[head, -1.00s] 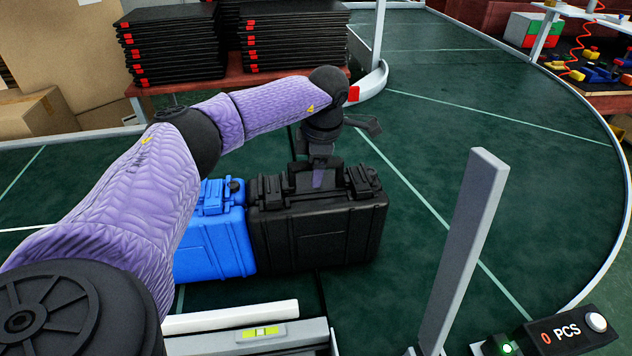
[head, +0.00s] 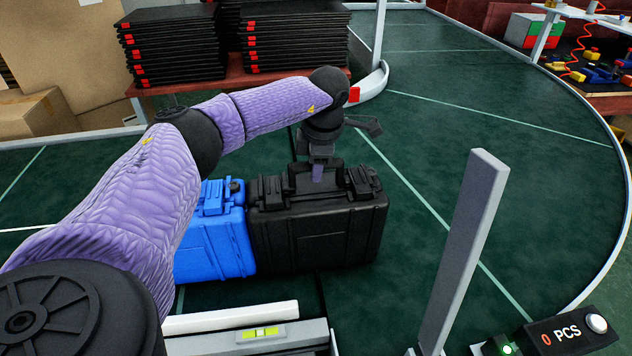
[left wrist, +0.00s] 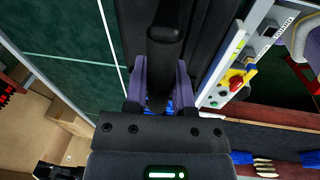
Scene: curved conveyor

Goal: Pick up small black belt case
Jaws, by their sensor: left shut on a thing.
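A black case (head: 325,235) stands upright on the green conveyor belt, with its handle at the top. A blue case (head: 217,240) stands beside it on the left, against or very close to it. My left gripper (head: 318,172) is at the top of the black case and shut on its handle. In the left wrist view the two purple fingers (left wrist: 159,85) lie on either side of the dark handle (left wrist: 164,48), and the black case fills the space beyond. The case appears to rest on the belt. My right gripper is not in view.
A grey upright post (head: 468,245) stands right of the case, near a counter box (head: 568,334) reading 0 PCS. A rail with a level (head: 262,333) lies in front. Black trays (head: 295,38) are stacked behind. The belt to the right is clear.

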